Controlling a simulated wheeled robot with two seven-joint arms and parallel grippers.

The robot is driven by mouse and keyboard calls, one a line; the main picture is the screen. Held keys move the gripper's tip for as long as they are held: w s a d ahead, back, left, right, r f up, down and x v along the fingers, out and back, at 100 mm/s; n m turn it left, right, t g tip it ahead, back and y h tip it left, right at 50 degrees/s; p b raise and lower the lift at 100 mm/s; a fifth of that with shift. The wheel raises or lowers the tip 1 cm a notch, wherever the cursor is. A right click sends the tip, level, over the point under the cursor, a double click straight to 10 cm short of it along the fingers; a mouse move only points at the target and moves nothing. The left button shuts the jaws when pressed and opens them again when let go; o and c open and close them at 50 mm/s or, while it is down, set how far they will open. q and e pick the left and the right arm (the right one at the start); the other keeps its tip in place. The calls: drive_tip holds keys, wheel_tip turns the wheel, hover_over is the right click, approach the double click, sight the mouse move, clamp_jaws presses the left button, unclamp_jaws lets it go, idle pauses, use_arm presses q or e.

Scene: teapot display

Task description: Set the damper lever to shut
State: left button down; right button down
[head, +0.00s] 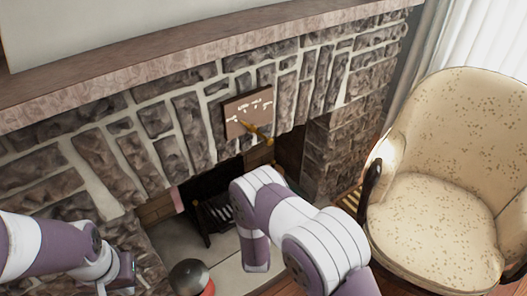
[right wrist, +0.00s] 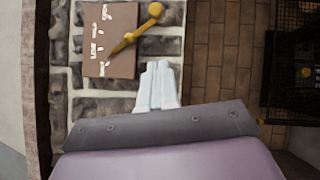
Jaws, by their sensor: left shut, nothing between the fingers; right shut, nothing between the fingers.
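The damper plate (head: 241,108) is a brown square with white marks, mounted on the stone fireplace front. Its brass-yellow lever (head: 257,131) slants across the lower right of the plate, knob end outward. In the right wrist view the plate (right wrist: 105,40) is at the upper left, and the lever (right wrist: 130,38) ends in a round knob at the top. My left gripper (head: 121,284) is shut and empty at lower left.
The stone mantel (head: 190,68) runs above the plate. The dark firebox with a grate (head: 213,216) opens below it. A cream armchair (head: 440,215) stands at the right. A dark round thing (head: 188,276) with red below shows at the bottom.

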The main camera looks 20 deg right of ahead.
approach(269, 143)
drive_tip(key=w+a, duration=0.3)
drive_tip(key=w, duration=0.1)
drive_tip(key=w+d, duration=0.2)
drive_tip(key=d, duration=0.1)
drive_tip(key=shift+w+d, duration=0.2)
drive_tip(key=shift+d, duration=0.05)
drive_tip(key=shift+w+d+r, duration=0.25)
drive_tip(key=shift+d+r, duration=0.2)
drive_tip(key=shift+d, duration=0.25)
